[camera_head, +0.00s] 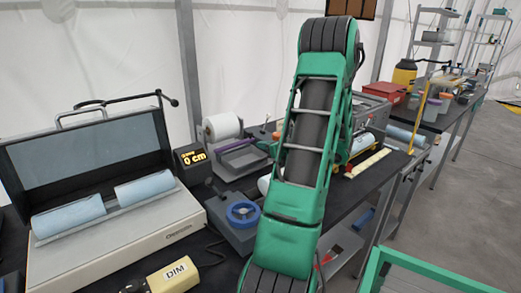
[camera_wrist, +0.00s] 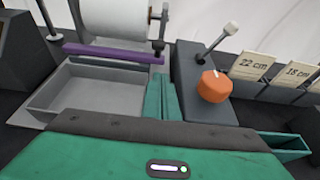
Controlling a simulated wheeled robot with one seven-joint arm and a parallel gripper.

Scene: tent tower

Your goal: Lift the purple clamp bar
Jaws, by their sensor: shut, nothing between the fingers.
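The purple clamp bar (camera_wrist: 112,53) lies across the front of a white roll in the wrist view, above a shallow grey tray.
The white roll (camera_wrist: 113,18) stands behind the bar. An orange knob (camera_wrist: 213,87) on a grey box and a lever (camera_wrist: 219,41) stand close right of the fingers. Cards marked 22 cm (camera_wrist: 255,66) and 18 cm are farther right. The grey tray (camera_wrist: 95,90) looks empty.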

